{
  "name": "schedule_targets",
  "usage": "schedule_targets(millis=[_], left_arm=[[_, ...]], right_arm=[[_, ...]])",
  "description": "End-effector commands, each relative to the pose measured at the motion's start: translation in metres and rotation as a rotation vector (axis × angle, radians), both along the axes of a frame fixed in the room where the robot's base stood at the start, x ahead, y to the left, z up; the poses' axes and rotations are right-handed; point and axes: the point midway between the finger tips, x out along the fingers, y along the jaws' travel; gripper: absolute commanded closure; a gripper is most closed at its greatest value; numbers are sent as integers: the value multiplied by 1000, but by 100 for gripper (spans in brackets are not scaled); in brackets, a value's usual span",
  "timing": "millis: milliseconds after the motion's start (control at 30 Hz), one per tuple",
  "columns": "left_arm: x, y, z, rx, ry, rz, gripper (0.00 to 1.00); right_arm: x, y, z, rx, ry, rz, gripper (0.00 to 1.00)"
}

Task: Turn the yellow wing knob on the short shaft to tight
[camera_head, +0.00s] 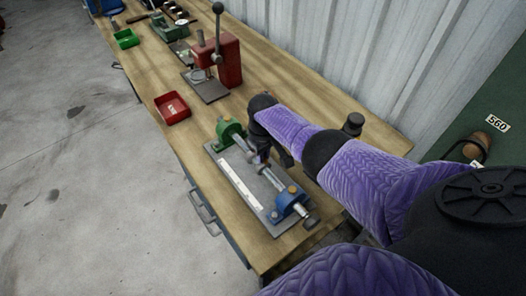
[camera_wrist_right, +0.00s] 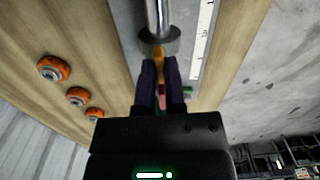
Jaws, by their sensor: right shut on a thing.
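The fixture has a grey base plate (camera_head: 236,187) with a white scale strip, a green bracket (camera_head: 229,131) at its far end and a blue bracket (camera_head: 289,203) at its near end. A bright metal shaft (camera_wrist_right: 158,14) runs into a grey collar (camera_wrist_right: 160,41). The yellow wing knob (camera_wrist_right: 158,54) is at the collar, between my right fingertips. My right gripper (camera_wrist_right: 159,68) is shut on it; the fingers hide much of the knob. In the head view my right gripper (camera_head: 263,160) is over the middle of the fixture, and the knob is too small to make out. My left gripper is not in view.
A red press (camera_head: 229,62) with a lever and a red bin (camera_head: 172,107) stand farther along the bench. A green bin (camera_head: 126,38) is beyond them. Several orange-rimmed rollers (camera_wrist_right: 54,68) lie beside the fixture. A corrugated wall (camera_head: 345,50) backs the bench.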

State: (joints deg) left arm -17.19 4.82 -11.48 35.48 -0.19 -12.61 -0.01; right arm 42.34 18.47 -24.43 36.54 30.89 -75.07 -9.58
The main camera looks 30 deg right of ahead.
Motion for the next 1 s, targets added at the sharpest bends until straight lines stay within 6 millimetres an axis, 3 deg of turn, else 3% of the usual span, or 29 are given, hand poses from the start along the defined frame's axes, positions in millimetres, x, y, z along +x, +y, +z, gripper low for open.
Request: schedule_targets(millis=[733, 767, 900, 1000], left_arm=[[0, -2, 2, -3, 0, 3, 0], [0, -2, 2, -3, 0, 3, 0], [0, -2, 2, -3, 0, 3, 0], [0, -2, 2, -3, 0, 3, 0]], right_arm=[[1, 0, 0, 1, -1, -82, 100], [1, 0, 0, 1, -1, -82, 85], [1, 0, 0, 0, -2, -81, 55], [0, 0, 0, 0, -1, -81, 51]])
